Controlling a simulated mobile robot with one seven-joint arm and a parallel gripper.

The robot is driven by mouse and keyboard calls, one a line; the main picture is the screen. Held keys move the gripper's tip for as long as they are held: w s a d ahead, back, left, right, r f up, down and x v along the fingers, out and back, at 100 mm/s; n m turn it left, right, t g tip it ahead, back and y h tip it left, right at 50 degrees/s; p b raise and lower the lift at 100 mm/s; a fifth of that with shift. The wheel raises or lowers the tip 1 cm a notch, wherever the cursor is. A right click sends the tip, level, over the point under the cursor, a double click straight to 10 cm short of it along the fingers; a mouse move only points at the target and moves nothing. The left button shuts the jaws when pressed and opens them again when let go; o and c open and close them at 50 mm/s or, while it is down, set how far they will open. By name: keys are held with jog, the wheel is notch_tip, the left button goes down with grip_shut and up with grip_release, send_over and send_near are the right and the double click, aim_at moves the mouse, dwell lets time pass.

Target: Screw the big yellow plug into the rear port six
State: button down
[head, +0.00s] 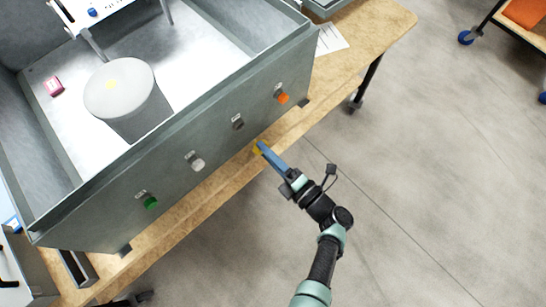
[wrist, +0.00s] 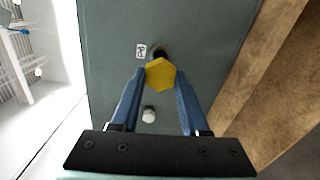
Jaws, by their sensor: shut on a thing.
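My gripper (head: 264,148) has long blue fingers. They are shut on the big yellow plug (wrist: 160,73), whose hexagonal head faces the wrist camera. In the head view the yellow plug (head: 258,147) shows only partly at the fingertips, just off the box's outer wall. A dark open port (head: 238,122) sits in that wall between an orange plug and a light grey plug. In the wrist view a dark port (wrist: 160,52) is partly hidden behind the plug's upper edge, beside a small label (wrist: 141,50) I cannot read surely. I cannot tell whether the plug touches the port.
The grey metal box (head: 130,205) stands on a wooden table (head: 385,30). Its wall also holds an orange plug (head: 282,97), a light grey plug (head: 197,163) and a green plug (head: 151,202). A grey cylinder (head: 120,90) stands inside.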

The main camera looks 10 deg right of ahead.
jog(key=x, duration=0.3)
jog(key=shift+b, duration=0.4)
jog(key=shift+f+n+b, duration=0.25)
jog(key=shift+n+b, duration=0.05)
jog(key=shift+b, duration=0.15)
jog(key=n+b, duration=0.2)
jog(key=n, duration=0.1)
jog(key=n+b, duration=0.3)
jog(key=shift+w+a, duration=0.2)
jog(key=shift+w, duration=0.05)
jog(key=n+b, duration=0.2)
jog(key=b, duration=0.1)
jog(key=n+b, duration=0.3)
jog(key=shift+w+a, duration=0.15)
jog(key=shift+w, duration=0.05)
jog(key=shift+w+a+r+n+b, duration=0.1)
jog(key=shift+n+b, duration=0.9)
jog(key=shift+n, duration=0.9)
jog(key=shift+w+a+r+n+b, duration=0.1)
jog(key=shift+n+b, duration=0.85)
jog(key=shift+n, duration=0.95)
jog(key=shift+w+r+n+b, duration=0.1)
jog(key=shift+n+b, duration=0.9)
jog(key=shift+n, duration=0.9)
jog(key=shift+f+p, duration=0.1)
jog(key=shift+p, duration=0.4)
